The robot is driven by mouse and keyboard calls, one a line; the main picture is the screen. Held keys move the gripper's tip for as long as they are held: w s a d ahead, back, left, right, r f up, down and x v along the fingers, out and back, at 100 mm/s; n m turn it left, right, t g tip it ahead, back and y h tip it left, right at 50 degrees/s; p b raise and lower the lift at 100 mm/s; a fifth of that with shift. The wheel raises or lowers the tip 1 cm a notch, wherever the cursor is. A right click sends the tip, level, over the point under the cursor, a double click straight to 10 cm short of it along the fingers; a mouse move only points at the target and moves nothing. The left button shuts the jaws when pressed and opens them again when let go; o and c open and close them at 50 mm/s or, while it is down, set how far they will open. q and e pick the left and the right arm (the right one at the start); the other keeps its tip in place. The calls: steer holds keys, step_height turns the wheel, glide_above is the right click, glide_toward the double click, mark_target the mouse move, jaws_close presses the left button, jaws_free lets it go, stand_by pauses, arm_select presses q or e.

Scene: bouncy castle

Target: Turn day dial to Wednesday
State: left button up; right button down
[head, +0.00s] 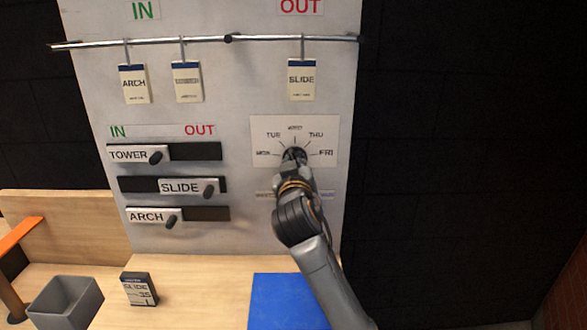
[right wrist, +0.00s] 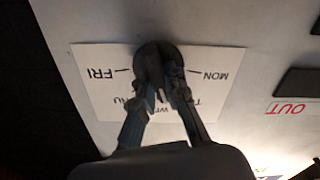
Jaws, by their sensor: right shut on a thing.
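The day dial's white card (head: 263,124) is on the right half of the grey board, with TUE, THU and FRI readable and a small label at the top. My right gripper (head: 294,162) covers most of the dark dial knob (head: 292,152). In the right wrist view the card (right wrist: 208,58) is upside down, with FRI at left and MON at right. There my right gripper (right wrist: 164,88) has its fingers shut on the dark knob (right wrist: 153,58). The pointer's direction cannot be made out. My left gripper is in neither view.
Sliders labelled TOWER (head: 128,154), SLIDE (head: 180,187) and ARCH (head: 146,216) are left of the dial. Tags hang from a rail (head: 228,38) above. A grey bin (head: 66,302), a SLIDE card (head: 139,289) and a blue mat (head: 285,300) are on the wooden table below.

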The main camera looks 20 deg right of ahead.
mark_target(295, 114)
steer(key=shift+m+b, duration=0.65)
steer(key=shift+m, duration=0.95)
steer(key=shift+d, duration=0.1)
steer(key=c, duration=1.4)
jaws_free()
steer(key=shift+o, duration=0.2)
steer(key=shift+r, duration=0.1)
steer(key=shift+r, duration=0.3)
step_height(295, 114, up, 9)
steer(key=shift+r, duration=0.15)
